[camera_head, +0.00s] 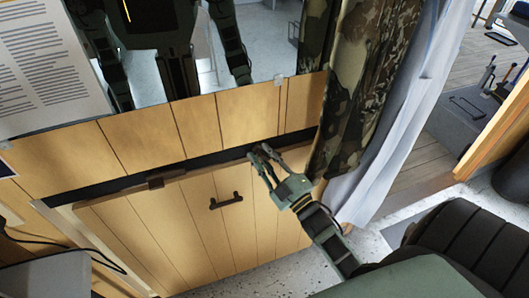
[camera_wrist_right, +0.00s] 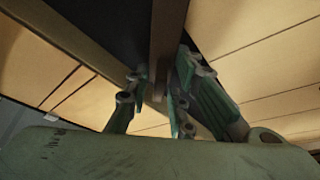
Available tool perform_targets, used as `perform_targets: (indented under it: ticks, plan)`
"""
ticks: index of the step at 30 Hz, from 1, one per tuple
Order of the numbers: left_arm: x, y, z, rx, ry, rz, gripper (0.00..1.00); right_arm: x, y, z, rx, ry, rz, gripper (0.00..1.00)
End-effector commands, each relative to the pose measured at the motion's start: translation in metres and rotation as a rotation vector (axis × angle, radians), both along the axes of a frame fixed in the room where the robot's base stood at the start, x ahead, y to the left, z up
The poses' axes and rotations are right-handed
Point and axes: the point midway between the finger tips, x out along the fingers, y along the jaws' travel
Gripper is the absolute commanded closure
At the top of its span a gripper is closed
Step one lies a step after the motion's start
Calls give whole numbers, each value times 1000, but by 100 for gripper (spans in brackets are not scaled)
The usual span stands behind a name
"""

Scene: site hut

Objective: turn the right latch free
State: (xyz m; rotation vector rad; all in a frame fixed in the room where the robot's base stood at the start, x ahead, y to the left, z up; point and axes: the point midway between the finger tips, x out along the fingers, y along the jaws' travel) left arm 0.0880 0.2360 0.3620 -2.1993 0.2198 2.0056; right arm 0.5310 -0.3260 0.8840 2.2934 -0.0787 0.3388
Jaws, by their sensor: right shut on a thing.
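A wooden panel (camera_head: 185,232) with vertical boards and a black handle (camera_head: 226,201) is set in the plank wall, with a dark gap along its top edge. The left latch (camera_head: 155,182), a small brown block, sits at that edge. My right gripper (camera_head: 263,153) is at the panel's upper right and is shut on the right latch, which its fingers mostly hide in the head view. In the right wrist view the right latch (camera_wrist_right: 164,45) is a brown wooden bar running between the fingers (camera_wrist_right: 158,101). My left gripper is not in view.
A mirror (camera_head: 215,55) above the panel reflects my body. A camouflage cloth (camera_head: 352,80) and a pale curtain (camera_head: 405,110) hang just right of my right gripper. A dark cable (camera_head: 75,245) lies at the lower left. Speckled floor (camera_head: 275,276) shows below the panel.

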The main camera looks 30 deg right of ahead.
Motion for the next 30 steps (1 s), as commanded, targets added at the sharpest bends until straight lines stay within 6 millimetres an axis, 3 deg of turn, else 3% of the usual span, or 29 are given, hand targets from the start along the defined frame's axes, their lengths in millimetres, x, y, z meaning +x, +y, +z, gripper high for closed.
perform_targets:
  ticks: [18, 30]
  plan:
    - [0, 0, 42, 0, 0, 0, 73, -1, 0, 3, -541, 131, 1, 100]
    - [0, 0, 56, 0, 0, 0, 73, -1, 0, 1, -733, 179, 1, 100]
